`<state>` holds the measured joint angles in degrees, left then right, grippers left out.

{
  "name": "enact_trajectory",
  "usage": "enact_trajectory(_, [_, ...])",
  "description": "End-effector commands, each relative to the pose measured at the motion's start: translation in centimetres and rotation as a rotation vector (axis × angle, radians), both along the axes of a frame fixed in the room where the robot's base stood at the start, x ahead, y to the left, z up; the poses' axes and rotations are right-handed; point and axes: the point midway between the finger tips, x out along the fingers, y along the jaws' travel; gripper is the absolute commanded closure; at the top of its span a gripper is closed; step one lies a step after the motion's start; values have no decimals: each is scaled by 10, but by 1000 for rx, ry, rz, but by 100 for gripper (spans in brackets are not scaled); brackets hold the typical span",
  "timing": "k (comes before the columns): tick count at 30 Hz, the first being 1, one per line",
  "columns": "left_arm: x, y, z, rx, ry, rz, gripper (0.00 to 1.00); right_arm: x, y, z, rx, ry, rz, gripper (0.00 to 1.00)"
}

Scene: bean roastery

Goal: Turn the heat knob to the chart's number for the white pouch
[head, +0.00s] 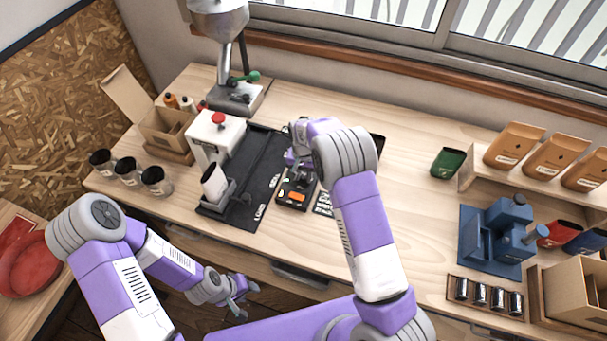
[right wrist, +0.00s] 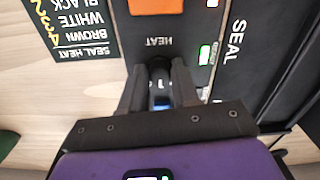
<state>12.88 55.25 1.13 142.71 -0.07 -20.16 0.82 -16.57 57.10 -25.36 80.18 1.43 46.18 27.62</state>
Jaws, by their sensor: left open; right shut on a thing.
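A white pouch (head: 213,182) with a dark open top leans in a holder on the black mat. The black control panel (head: 292,203) has an orange display. In the right wrist view the heat knob (right wrist: 160,84), under the word HEAT, is between the fingers of my right gripper (right wrist: 160,80), which is shut on it. A mark like a 1 shows on the knob; its setting is unclear. The seal heat chart (right wrist: 75,28) lists BROWN, WHITE and BLACK with yellow numbers, partly cut off; white's number looks like 3, not certain. My left gripper (head: 240,296) is open and empty before the bench.
A white machine with a red knob (head: 215,135) stands left of the panel, with several dark-topped jars (head: 128,172) further left. A green pouch (head: 447,163), orange-brown pouches (head: 515,145) and a blue press (head: 497,235) are at the right. Bench space (head: 412,215) right of my right arm is clear.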

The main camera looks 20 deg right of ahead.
Motion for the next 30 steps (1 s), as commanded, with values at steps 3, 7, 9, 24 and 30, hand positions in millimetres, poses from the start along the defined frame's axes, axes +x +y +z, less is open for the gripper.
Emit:
enact_trajectory(3, [0, 0, 0, 0, 0, 0, 57, 1, 0, 1, 0, -2, 0, 100])
enact_trajectory(7, [0, 0, 0, 0, 0, 0, 57, 1, 0, 1, 0, -2, 1, 67])
enact_trajectory(9, [0, 0, 0, 0, 0, 0, 57, 1, 0, 1, 0, -2, 1, 56])
enact_trajectory(24, [0, 0, 0, 0, 0, 0, 57, 1, 0, 14, 1, -3, 2, 45])
enact_trajectory(30, [0, 0, 1, 0, 0, 0, 57, 1, 0, 49, 0, -4, 2, 45])
